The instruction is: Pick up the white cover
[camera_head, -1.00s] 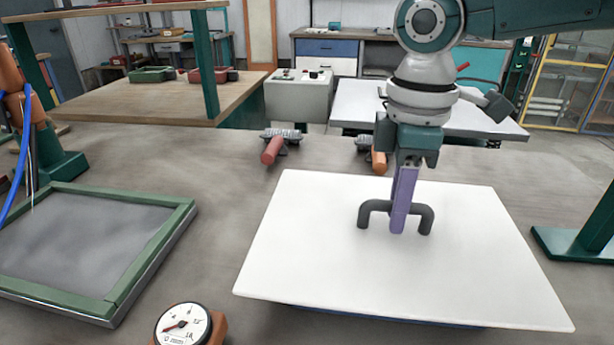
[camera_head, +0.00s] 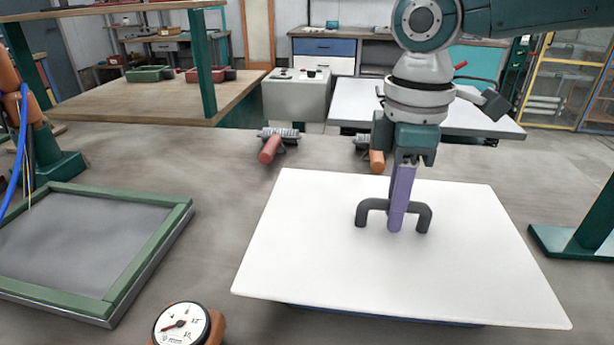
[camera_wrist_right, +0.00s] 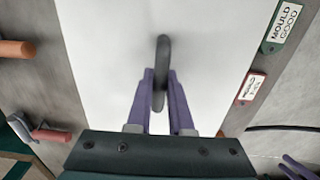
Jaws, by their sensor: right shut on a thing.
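The white cover (camera_head: 330,250) is a flat white board with a dark grey handle (camera_head: 424,216) near its middle. A dark blue edge of something shows under its front side in the head view. My right gripper (camera_head: 396,228) points down with its purple fingers shut on the handle. In the right wrist view the fingers (camera_wrist_right: 159,90) stand on both sides of the handle (camera_wrist_right: 162,55), over the white cover (camera_wrist_right: 100,40).
A green-framed grey screen (camera_head: 150,250) lies at the left. A dial gauge (camera_head: 182,325) stands at the front. Brushes with a red handle (camera_head: 269,150) and an orange handle (camera_head: 377,160) lie behind the cover. A green post (camera_head: 590,225) stands at the right.

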